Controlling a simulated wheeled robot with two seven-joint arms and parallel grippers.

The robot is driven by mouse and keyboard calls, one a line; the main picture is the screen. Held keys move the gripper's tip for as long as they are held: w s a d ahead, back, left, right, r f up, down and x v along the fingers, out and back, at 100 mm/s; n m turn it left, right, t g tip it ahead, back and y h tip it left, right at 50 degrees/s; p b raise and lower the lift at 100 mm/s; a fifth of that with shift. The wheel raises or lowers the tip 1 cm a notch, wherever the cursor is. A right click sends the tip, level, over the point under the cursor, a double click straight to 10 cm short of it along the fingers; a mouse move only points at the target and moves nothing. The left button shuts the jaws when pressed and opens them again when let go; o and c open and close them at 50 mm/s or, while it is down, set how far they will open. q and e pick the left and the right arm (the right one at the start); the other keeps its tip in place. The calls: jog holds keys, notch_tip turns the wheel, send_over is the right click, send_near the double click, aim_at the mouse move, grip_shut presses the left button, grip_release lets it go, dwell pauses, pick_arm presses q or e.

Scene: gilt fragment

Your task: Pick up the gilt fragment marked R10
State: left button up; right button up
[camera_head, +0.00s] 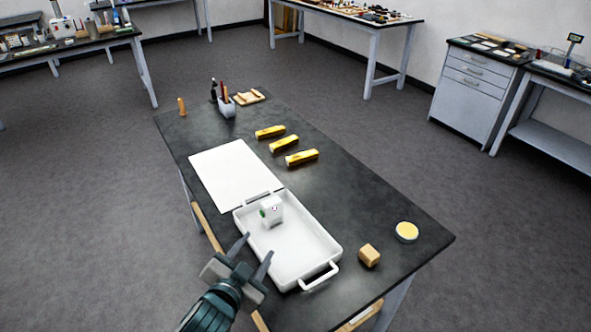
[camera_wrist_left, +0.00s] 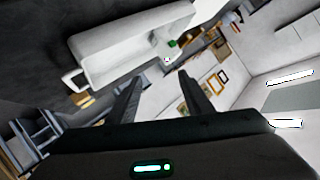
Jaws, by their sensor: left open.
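Three gilt fragments lie on the dark table in a staggered row: a far one (camera_head: 270,132), a middle one (camera_head: 284,144) and a near one (camera_head: 302,157). They are gold-coloured bars with small dark marks, too small to read, so I cannot tell which is R10. My left gripper (camera_head: 255,248) is open and empty at the near left side of the white tray, well short of the fragments. Its two fingers also show in the left wrist view (camera_wrist_left: 158,84), where I make out no fragment. My right gripper is not in view.
The white tray (camera_head: 330,244) holds a small white object (camera_head: 271,211) with green and pink spots. A white sheet (camera_head: 232,175) lies behind it. A wooden block (camera_head: 369,255) and round yellow-topped dish (camera_head: 406,232) stand right. A pen cup (camera_head: 227,107) stands at the far end.

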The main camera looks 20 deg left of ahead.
pick_arm(q)
jog(key=s+f+n+g, duration=0.2)
jog(key=s+f+g, duration=0.3)
jog(key=s+f, duration=0.45)
jog(key=s+f+n+g, duration=0.1)
jog(key=s+f+g, duration=0.5)
jog(key=s, duration=0.7)
jog(key=s+d+f+b, duration=0.1)
jog(key=s+f, duration=0.1)
jog(key=f, duration=1.3)
jog(key=s+f, duration=0.2)
jog(key=f, duration=1.4)
jog(key=s+a+f+g+b, duration=0.1)
jog(key=s+a+f+g, duration=0.1)
jog(key=s+f, duration=1.5)
jog(key=shift+s+a, duration=0.2)
jog(key=shift+a, duration=0.35)
